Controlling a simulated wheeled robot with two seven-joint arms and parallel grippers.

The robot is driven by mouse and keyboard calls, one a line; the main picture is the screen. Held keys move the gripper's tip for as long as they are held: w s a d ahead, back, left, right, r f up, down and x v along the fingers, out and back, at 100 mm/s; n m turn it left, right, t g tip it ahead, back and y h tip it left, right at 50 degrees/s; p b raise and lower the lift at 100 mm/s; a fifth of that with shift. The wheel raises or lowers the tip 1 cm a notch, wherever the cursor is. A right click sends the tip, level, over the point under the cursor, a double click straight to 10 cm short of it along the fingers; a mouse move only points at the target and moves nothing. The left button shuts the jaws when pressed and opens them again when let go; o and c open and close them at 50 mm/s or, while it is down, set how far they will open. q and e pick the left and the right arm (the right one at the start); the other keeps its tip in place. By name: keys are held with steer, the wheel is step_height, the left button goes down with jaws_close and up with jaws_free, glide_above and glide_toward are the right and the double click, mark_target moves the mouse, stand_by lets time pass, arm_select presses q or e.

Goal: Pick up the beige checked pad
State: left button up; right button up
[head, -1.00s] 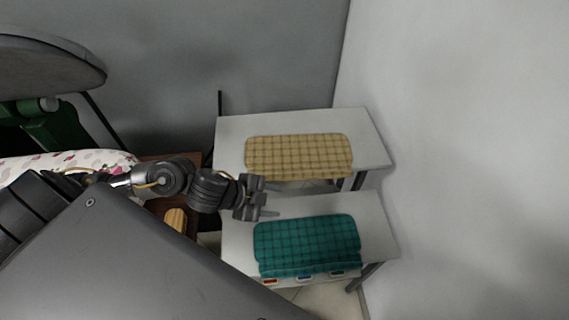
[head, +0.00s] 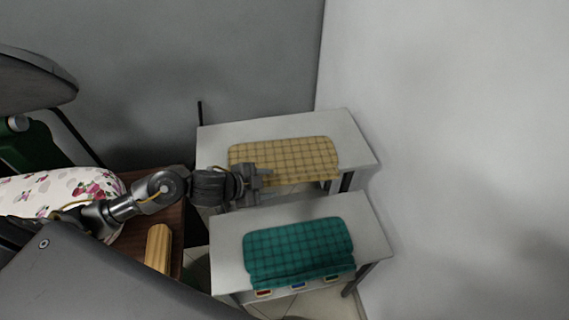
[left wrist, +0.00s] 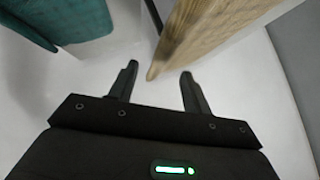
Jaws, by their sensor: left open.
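The beige checked pad (head: 290,158) lies on the far white table, its front edge hanging over the table's front. My left gripper (head: 265,179) is at the pad's front left edge in the head view and covers a little of it. In the left wrist view the pad (left wrist: 205,30) stands out in front of the open fingers (left wrist: 158,90). Its near lower corner lies close to the gap between the fingertips, and nothing is clamped. Whether a finger touches the pad I cannot tell. My right gripper is not in view.
A teal checked pad (head: 298,248) lies on the near white table (head: 372,238), in front of the far table (head: 352,150). A gap separates the tables. A floral-covered board (head: 60,192) and a wooden block (head: 158,248) are at left. A wall stands at right.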

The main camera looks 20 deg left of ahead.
mark_target(279, 181)
arm_select(q)
steer(key=x, duration=0.5)
steer(key=shift+w+p, duration=0.2)
steer(key=shift+p, duration=0.1)
steer(key=shift+s, duration=0.1)
steer(key=shift+c, duration=0.4)
steer(key=shift+r, duration=0.1)
jaws_close()
